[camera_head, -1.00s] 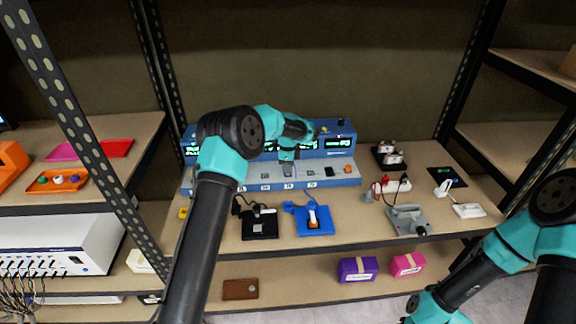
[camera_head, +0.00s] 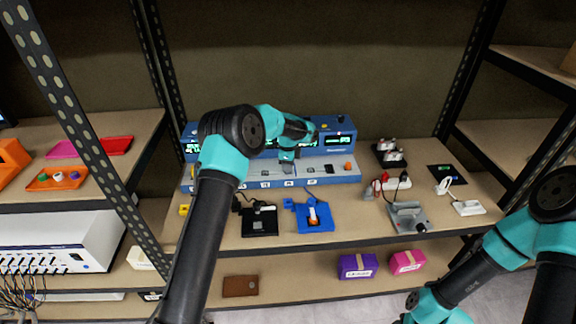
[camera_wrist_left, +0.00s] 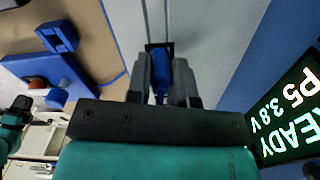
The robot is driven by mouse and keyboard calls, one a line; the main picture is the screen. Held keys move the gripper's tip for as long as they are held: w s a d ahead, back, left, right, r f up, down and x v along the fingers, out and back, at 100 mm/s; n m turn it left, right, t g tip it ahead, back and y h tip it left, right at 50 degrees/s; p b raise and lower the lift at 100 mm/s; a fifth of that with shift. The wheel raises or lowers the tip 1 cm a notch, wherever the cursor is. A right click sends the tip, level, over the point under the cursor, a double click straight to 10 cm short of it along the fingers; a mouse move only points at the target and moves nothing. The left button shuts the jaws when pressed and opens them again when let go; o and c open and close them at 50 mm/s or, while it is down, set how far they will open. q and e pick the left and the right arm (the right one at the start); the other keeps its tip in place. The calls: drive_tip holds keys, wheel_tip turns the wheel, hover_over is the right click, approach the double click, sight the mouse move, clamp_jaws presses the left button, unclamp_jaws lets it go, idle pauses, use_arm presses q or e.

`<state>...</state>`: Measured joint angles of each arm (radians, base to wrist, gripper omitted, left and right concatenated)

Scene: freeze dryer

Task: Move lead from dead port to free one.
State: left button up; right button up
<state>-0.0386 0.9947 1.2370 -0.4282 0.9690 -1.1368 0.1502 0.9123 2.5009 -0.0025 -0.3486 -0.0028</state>
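The long blue device (camera_head: 340,150) stands at the back of the bench, with a pale sloped front panel and lit green displays. In the left wrist view, one display (camera_wrist_left: 290,112) reads READY, P5, 3.8 V. My left gripper (camera_head: 288,167) is at the front panel; its fingers (camera_wrist_left: 163,75) also show in the left wrist view. They flank a blue plug (camera_wrist_left: 158,73) and appear closed on it. The plug is in line with a dark port opening; whether it is seated is hidden. My right arm is at the lower right, its fingers out of view.
A blue stand (camera_head: 314,217) and a black stand (camera_head: 260,222) are at the bench front. A grey tool (camera_head: 408,216), white power strip (camera_head: 396,184) and white block (camera_head: 468,207) lie right. Metal shelf posts rise on both sides.

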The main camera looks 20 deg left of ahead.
use_arm(q)
drive_tip(key=o, duration=0.5)
drive_tip(key=shift+r, duration=0.15)
wheel_tip(320, 180, up, 17)
drive_tip(key=shift+r, duration=0.1)
idle(0.4)
idle(0.4)
